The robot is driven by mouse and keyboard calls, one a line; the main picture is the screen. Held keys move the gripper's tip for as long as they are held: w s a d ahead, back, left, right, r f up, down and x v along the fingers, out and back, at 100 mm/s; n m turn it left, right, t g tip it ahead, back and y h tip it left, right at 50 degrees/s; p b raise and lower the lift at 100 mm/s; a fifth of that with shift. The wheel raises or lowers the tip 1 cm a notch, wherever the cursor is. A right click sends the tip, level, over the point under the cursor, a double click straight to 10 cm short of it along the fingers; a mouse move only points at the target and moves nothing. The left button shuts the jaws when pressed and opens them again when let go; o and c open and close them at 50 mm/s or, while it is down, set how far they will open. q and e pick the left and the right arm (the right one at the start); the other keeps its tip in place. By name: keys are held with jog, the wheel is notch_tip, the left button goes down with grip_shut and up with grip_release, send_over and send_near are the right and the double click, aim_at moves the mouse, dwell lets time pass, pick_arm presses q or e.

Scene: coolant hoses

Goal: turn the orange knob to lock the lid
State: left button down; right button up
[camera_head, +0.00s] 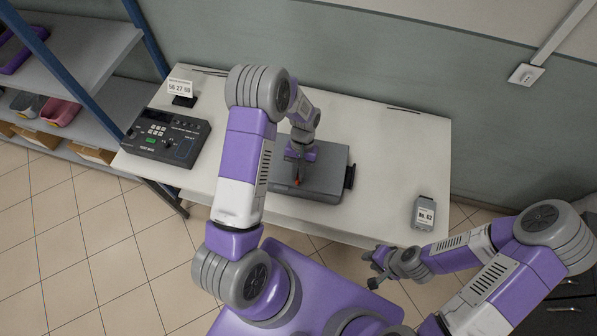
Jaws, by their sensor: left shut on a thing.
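A grey box with a flat lid (325,165) stands on the white table, near its front edge. My left arm reaches over the table, and its gripper (298,177) points down at the front left part of the lid. It is shut on the orange knob (298,182), of which only a small orange bit shows; the gripper and wrist hide the rest. The knob's exact angle cannot be told. My right gripper (371,268) is off the table's front edge, empty, with its fingers apart.
A dark control unit (165,138) with keys and a small display sign (181,90) stand at the table's left. A grey labelled device (424,213) stands at the right front corner. Shelves (85,60) stand at left.

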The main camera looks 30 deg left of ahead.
pick_arm(q)
jog(key=c, duration=1.2)
grip_release()
jog(key=v, duration=0.7)
jog(key=shift+r, duration=0.25)
